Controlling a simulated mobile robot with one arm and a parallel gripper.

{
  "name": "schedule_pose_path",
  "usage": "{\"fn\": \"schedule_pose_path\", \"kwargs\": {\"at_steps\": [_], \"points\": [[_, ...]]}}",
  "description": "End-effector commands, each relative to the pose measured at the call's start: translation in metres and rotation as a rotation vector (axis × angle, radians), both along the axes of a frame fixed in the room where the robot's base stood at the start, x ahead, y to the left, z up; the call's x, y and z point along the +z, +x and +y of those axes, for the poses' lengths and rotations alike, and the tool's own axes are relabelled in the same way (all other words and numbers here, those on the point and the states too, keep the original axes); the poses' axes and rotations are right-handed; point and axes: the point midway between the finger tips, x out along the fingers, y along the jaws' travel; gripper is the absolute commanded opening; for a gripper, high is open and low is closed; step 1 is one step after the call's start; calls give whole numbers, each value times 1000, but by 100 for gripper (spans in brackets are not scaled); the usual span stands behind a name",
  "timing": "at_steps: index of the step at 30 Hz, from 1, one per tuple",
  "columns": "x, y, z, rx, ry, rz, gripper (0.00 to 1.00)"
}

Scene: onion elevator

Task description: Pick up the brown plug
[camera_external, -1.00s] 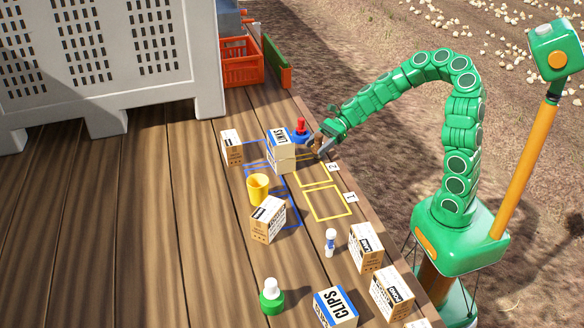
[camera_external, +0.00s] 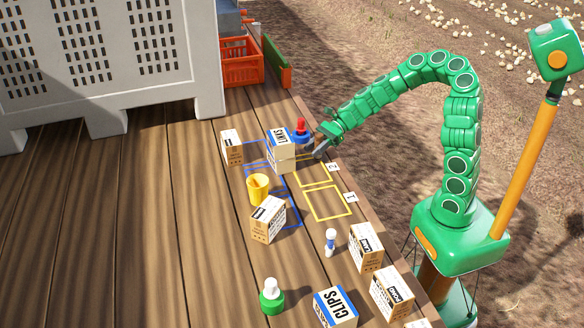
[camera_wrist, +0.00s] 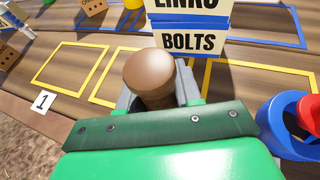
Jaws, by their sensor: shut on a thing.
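The brown plug (camera_wrist: 150,72), with a rounded knob top, stands in the middle of the wrist view. My gripper (camera_wrist: 156,92) is shut on it, with a grey jaw on each side. The plug's lower part is hidden by the jaws and the green wrist housing. In the external view my gripper (camera_external: 316,148) is low over the deck, just right of the stacked boxes; the plug is too small to make out clearly there.
A LINKS box (camera_external: 280,139) sits on a BOLTS box (camera_wrist: 187,41), close beyond the plug. A blue and red object (camera_external: 300,132) stands close by. A yellow cup (camera_external: 258,187) and several boxes stand farther off. Yellow square 1 (camera_external: 327,202) is empty.

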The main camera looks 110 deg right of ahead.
Motion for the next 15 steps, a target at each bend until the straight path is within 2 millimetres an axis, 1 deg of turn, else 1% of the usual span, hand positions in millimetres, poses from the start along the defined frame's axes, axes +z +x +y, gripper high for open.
{"fn": "schedule_pose_path", "kwargs": {"at_steps": [5, 8, 11, 15], "points": [[1, 0, 0, 0, 0, 0, 0], [5, 0, 0, 1, -1, 1, 0], [13, 0, 0, 1, -1, 1, 0], [34, 0, 0, 1, -4, -2, 0]]}}
